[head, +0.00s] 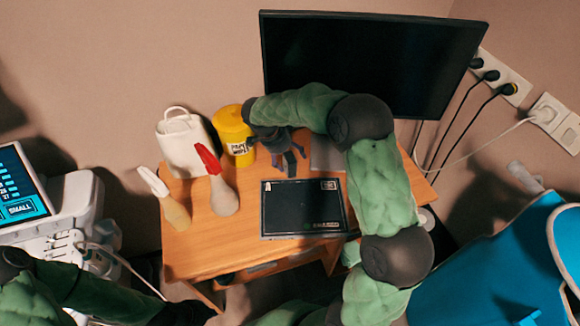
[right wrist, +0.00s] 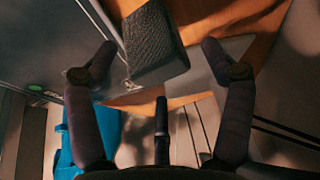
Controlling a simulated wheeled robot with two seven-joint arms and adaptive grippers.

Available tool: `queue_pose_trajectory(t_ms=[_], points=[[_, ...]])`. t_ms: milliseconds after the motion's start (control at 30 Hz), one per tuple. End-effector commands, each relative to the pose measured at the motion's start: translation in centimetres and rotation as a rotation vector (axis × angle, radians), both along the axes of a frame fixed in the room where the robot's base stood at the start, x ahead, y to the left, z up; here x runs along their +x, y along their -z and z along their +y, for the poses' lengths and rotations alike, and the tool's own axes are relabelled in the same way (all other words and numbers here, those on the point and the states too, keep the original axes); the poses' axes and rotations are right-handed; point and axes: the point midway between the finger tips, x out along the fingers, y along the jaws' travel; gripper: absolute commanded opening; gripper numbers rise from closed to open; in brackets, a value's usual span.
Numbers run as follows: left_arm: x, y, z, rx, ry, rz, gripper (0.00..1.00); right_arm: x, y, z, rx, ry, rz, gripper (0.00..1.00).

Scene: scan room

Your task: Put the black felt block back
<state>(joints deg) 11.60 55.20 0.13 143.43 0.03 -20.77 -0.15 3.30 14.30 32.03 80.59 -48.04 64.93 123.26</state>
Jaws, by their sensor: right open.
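The black felt block (right wrist: 155,46) shows in the right wrist view, between the spread fingertips of my right gripper (right wrist: 160,52). The fingers are apart and I see no firm contact with the block. In the head view my right gripper (head: 289,164) hangs over the back of the wooden table, fingers pointing down.
The wooden table (head: 200,257) holds a flat black panel (head: 303,208), a yellow tub (head: 233,134), a white container (head: 183,143) and two bottles (head: 222,193) (head: 174,210). A monitor (head: 370,60) stands behind. A blue chair (head: 500,260) is right; a white machine (head: 75,215) is left.

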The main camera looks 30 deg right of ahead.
Motion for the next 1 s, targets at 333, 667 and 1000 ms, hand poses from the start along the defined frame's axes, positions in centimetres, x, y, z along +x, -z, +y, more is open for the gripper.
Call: queue_pose_trajectory(t_ms=[333, 667, 1000], points=[[-0.01, 0.88, 0.00, 0.000, 0.000, 0.000, 0.00, -0.12, 1.69, -0.56, -0.001, -0.001, 0.001, 0.81], [-0.02, 0.89, 0.00, 0.000, 0.000, 0.000, 0.00, -0.15, 1.73, -0.53, 0.000, -0.001, 0.003, 0.31], [-0.02, 0.74, 0.00, 0.000, 0.000, 0.000, 0.00, -0.20, 1.55, -0.50, 0.001, 0.000, 0.004, 0.27]])
